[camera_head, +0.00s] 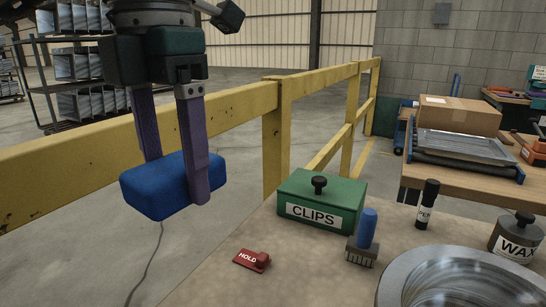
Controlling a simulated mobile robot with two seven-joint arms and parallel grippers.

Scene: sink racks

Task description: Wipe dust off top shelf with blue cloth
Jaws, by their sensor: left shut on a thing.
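My left gripper (176,175) hangs down from the top left and is shut on a blue block-shaped pad (150,196), the only thing here that could be the blue cloth. One finger is in front of the pad and the other behind it. The pad is held in the air to the left of the table, above the concrete floor. I cannot make out a shelf with dust on it; a metal rack (38,92) with grey sinks stands far back at the left. My right gripper is not in view.
A yellow railing (272,140) runs behind the pad.

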